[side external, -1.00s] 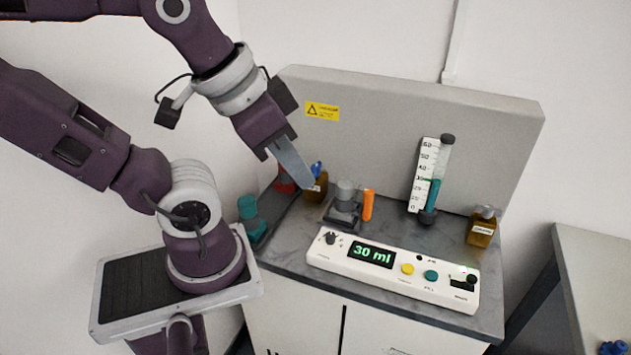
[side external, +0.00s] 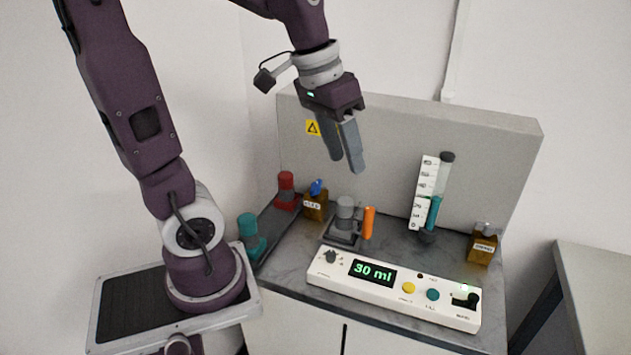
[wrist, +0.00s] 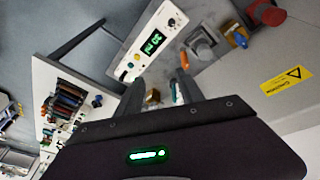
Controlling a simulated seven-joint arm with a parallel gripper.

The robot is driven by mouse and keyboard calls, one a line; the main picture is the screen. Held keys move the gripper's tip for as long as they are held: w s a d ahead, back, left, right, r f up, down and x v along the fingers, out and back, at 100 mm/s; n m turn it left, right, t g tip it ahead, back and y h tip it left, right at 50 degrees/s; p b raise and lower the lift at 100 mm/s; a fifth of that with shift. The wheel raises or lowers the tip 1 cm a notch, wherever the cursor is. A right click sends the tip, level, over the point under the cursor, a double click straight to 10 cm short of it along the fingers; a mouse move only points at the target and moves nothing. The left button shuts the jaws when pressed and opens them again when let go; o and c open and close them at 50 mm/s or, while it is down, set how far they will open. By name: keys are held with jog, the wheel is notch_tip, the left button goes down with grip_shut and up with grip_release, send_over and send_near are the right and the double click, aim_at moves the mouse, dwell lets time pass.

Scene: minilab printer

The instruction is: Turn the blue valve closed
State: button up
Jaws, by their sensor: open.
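The blue valve (side external: 317,187) is a small blue handle on top of an amber labelled bottle (side external: 315,208) at the back left of the bench. The blue part also shows near the upper right in the wrist view (wrist: 240,40). It is too small to tell whether the valve is open or closed. My gripper (side external: 348,163) is open and empty, with its two grey fingers pointing down. It hangs above and to the right of the valve in the side view, apart from it. Its fingers also show in the wrist view (wrist: 161,90).
A red-topped fixture (side external: 286,188) and a teal one (side external: 249,232) stand left. A grey fixture (side external: 345,212) and orange cylinder (side external: 368,222) stand mid-bench. A white panel (side external: 393,290) reads 30 ml. A graduated tube (side external: 437,195) and second amber bottle (side external: 482,245) stand right.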

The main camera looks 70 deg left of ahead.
jog(key=w+a+f+n+g, duration=0.1)
jog(key=w+a+f, duration=0.1)
jog(key=a+f, duration=0.3)
jog(key=w+a+f+n+g, duration=0.1)
jog(key=w+a+f, duration=0.15)
jog(key=a, duration=0.55)
jog(key=g, duration=0.1)
send_over(316, 184)
jog(key=d, duration=0.1)
jog(key=shift+y, duration=0.4)
notch_tip(316, 184, down, 4)
jog(key=shift+f, duration=0.25)
jog(key=shift+s+a+f, duration=0.15)
jog(key=shift+a+f, duration=0.35)
jog(key=shift+a, duration=0.1)
notch_tip(316, 184, down, 6)
jog(key=shift+r, duration=0.1)
jog(key=shift+f, duration=0.6)
jog(key=shift+d, duration=0.1)
grip_shut()
